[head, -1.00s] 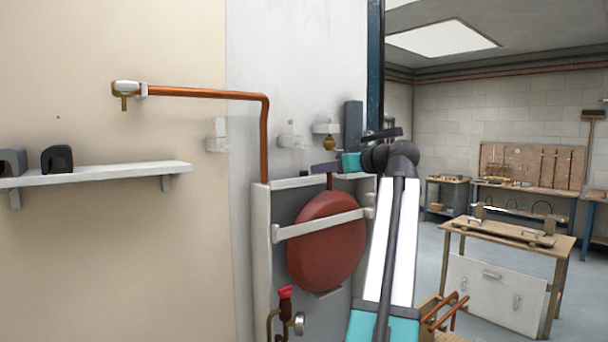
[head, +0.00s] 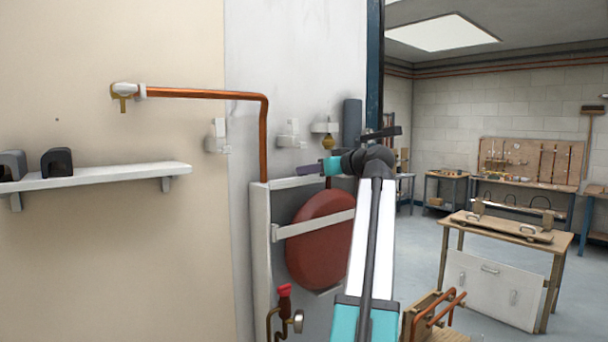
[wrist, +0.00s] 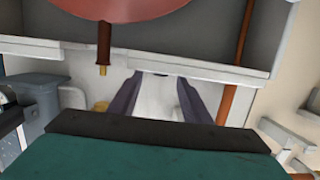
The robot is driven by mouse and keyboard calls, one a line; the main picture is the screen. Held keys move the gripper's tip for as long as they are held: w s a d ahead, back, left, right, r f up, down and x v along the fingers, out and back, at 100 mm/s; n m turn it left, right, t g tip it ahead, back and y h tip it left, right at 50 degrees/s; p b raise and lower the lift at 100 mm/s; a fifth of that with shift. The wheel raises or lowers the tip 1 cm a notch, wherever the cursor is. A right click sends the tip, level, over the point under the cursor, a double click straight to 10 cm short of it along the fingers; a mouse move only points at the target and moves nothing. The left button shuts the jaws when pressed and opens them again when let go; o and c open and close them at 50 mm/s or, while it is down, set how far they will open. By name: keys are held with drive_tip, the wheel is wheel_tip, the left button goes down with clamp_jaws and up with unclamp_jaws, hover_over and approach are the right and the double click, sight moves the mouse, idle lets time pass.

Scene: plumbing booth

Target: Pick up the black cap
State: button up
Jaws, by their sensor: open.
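A black arch-fronted piece (head: 57,162) stands on the white wall shelf (head: 115,176) at the left of the head view. It is the only thing there that looks like the black cap, though its shape does not make this certain. My gripper (head: 308,170) is far to its right, over the top of the grey cabinet. In the wrist view my gripper (wrist: 156,82) shows two dark purple fingers spread apart with nothing between them. The black piece is not seen in the wrist view.
The cabinet (head: 262,240) holds a red tank (head: 318,240). A copper pipe (head: 265,140) rises from it and runs left above the shelf. Fittings hang on the wall behind my gripper.

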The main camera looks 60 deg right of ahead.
drive_tip(key=p+x, duration=0.1)
drive_tip(key=x, duration=0.2)
drive_tip(key=shift+w, duration=0.15)
drive_tip(key=shift+x, duration=0.85)
clamp_jaws()
